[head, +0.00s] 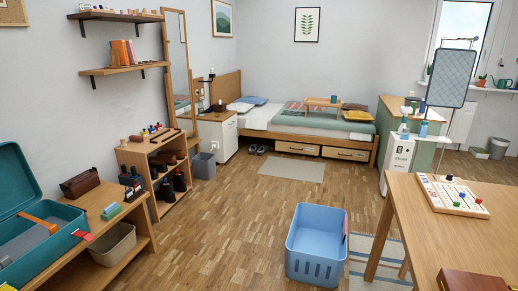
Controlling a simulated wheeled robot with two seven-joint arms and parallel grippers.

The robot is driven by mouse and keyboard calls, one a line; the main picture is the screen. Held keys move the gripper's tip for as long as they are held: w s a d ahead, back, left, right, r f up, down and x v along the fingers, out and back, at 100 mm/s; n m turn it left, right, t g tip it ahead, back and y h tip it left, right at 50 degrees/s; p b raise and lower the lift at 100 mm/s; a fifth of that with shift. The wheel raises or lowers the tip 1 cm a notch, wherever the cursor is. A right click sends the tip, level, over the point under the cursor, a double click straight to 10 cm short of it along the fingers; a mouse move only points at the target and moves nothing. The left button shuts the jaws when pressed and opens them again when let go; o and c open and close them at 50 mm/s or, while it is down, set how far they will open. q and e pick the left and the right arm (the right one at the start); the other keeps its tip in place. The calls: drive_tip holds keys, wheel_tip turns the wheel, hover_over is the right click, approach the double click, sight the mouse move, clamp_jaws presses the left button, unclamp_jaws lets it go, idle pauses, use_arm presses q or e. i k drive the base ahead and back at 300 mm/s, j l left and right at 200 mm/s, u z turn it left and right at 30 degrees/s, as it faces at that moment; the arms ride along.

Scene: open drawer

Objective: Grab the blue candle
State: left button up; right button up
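I cannot make out a blue candle for certain. Several small dark, red and blue items (157,128) stand on top of the low wooden shelf unit at the left, too small to identify. A light blue and white bottle-like item (404,129) stands at the green-sided cabinet on the right. Neither of my grippers shows in the head view.
A blue basket (317,262) stands on the floor at the front. A wooden table (440,238) with a board game (452,195) is at the right. An open teal case (40,245) lies on the left bench (125,215). The middle floor is clear.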

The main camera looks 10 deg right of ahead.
sight(422, 108)
drive_tip(key=i+j+u, duration=0.1)
drive_tip(key=i+u, duration=0.15)
drive_tip(key=i, duration=2)
drive_tip(key=i+l+z, duration=0.25)
drive_tip(key=i, duration=0.35)
drive_tip(key=i+j+z, duration=0.1)
drive_tip(key=i+z, duration=0.15)
drive_tip(key=i, duration=0.4)
drive_tip(key=i+j+z, duration=0.1)
drive_tip(key=i+z, duration=0.15)
drive_tip(key=i, duration=0.35)
drive_tip(key=i+j+z, duration=0.25)
drive_tip(key=i, duration=0.4)
drive_tip(key=i+l+z, duration=0.1)
drive_tip(key=i+z, duration=0.25)
drive_tip(key=i, duration=0.15)
drive_tip(key=i+z, duration=0.4)
drive_tip(key=i+j+z, duration=0.35)
drive_tip(key=i, duration=0.15)
drive_tip(key=i+l+z, duration=0.2)
drive_tip(key=i, duration=0.25)
drive_tip(key=i+l+z, duration=0.2)
drive_tip(key=i, duration=0.25)
drive_tip(key=i+l+z, duration=0.2)
drive_tip(key=i, duration=0.3)
drive_tip(key=i+l, duration=0.25)
